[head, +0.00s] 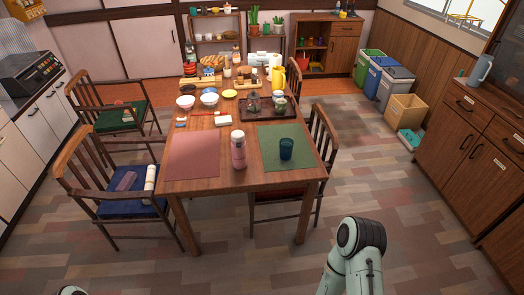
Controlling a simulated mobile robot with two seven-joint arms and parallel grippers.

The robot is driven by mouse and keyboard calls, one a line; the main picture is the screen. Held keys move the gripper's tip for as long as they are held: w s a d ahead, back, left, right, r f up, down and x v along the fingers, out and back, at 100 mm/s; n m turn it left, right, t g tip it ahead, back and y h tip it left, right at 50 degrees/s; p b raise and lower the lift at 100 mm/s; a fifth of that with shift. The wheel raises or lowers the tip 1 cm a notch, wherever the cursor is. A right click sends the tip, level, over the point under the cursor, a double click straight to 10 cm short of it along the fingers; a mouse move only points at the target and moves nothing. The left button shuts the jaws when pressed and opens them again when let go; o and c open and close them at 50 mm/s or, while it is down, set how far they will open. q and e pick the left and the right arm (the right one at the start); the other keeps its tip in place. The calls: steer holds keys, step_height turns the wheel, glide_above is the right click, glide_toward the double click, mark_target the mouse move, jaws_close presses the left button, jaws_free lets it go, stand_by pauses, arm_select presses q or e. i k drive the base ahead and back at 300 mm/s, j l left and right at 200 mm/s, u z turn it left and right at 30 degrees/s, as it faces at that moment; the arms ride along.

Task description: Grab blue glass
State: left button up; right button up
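The blue glass (286,149) stands upright on the green placemat (301,137) near the front right corner of the wooden dining table. It looks dark blue and see-through. A pink bottle (238,153) with a pale cap stands to its left, apart from it. Part of my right arm shows at the bottom of the head view, well in front of the table, but its gripper is out of sight. Only a small piece of my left arm shows at the bottom left edge, and its gripper is not visible. Neither arm touches the glass.
A pink placemat (193,157) lies on the table's left front. A dark tray (284,114) with a teapot sits behind the glass. Chairs stand on both sides, one with a blue cushion (130,209). The floor (240,262) before the table is clear.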

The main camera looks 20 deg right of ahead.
mark_target(286, 144)
steer(key=l+u, duration=0.15)
steer(key=u, duration=0.3)
steer(key=l+u, duration=0.2)
steer(key=u, duration=0.3)
steer(key=l+u, duration=0.25)
steer(key=u, duration=0.2)
steer(key=l+u, duration=0.25)
steer(key=k+l+u, duration=0.25)
steer(key=l, duration=0.15)
steer(key=l+u, duration=0.25)
steer(key=k+l+u, duration=0.2)
steer(key=l, duration=0.3)
steer(key=k+l+u, duration=0.15)
steer(key=k+l, duration=0.55)
steer(key=l, duration=0.15)
steer(key=k+l, duration=0.45)
steer(key=l, duration=0.3)
steer(key=i, duration=0.35)
